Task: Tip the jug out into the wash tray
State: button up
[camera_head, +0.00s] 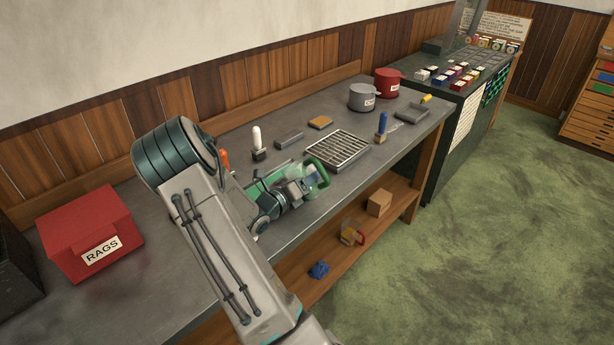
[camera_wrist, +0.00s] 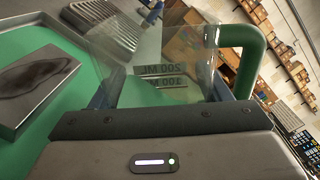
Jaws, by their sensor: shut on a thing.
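My gripper (camera_head: 300,190) is shut on a clear jug with a green handle (camera_head: 322,174), held over the front part of the bench. In the wrist view the jug (camera_wrist: 165,60) is between my fingers (camera_wrist: 165,98), with its handle on the right and volume marks facing me. I see no clear liquid level in it, and its exact tilt is hard to tell. The green wash tray (camera_head: 262,183) is beside and behind the jug, partly hidden by my arm. In the wrist view the tray (camera_wrist: 100,68) lies to the left, with a grey metal block (camera_wrist: 35,85) in it.
A slotted metal rack (camera_head: 338,150) is just right of the jug. Pots (camera_head: 362,98) are farther back. A red rags box (camera_head: 92,235) is at left.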

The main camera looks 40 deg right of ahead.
aim_at(299, 163)
jog(key=shift+w+r+n+p, duration=0.1)
jog(key=shift+n+p, duration=0.75)
jog(key=shift+p, duration=0.35)
jog(key=shift+w+r+n+p, duration=0.1)
jog(key=shift+n+p, duration=0.75)
jog(key=shift+p, duration=0.35)
jog(key=shift+w+r+n+p, duration=0.2)
jog(key=shift+r+n+p, duration=0.25)
jog(key=shift+n+p, duration=0.55)
jog(key=shift+w+r+n+p, duration=0.2)
jog(key=shift+r+n+p, duration=0.25)
jog(key=shift+p, duration=0.95)
jog(key=shift+w+a+r+n+p, duration=0.1)
jog(key=shift+w+r+n+p, duration=0.3)
jog(key=shift+n+p, duration=0.5)
jog(key=shift+w+r+n+p, duration=0.25)
jog(key=shift+r+n+p, duration=0.3)
jog(key=shift+p, duration=0.45)
jog(key=shift+f+n, duration=0.1)
jog(key=shift+n, duration=0.2)
jog(key=shift+w+n, duration=0.25)
jog(key=shift+n, duration=0.15)
jog(key=shift+w+r, duration=0.1)
jog(key=shift+r, duration=0.15)
jog(key=shift+w+r+n, duration=0.15)
jog(key=shift+w+n, duration=0.05)
jog(key=shift+n, duration=0.3)
jog(key=shift+w+r, duration=0.1)
jog(key=shift+w, duration=0.05)
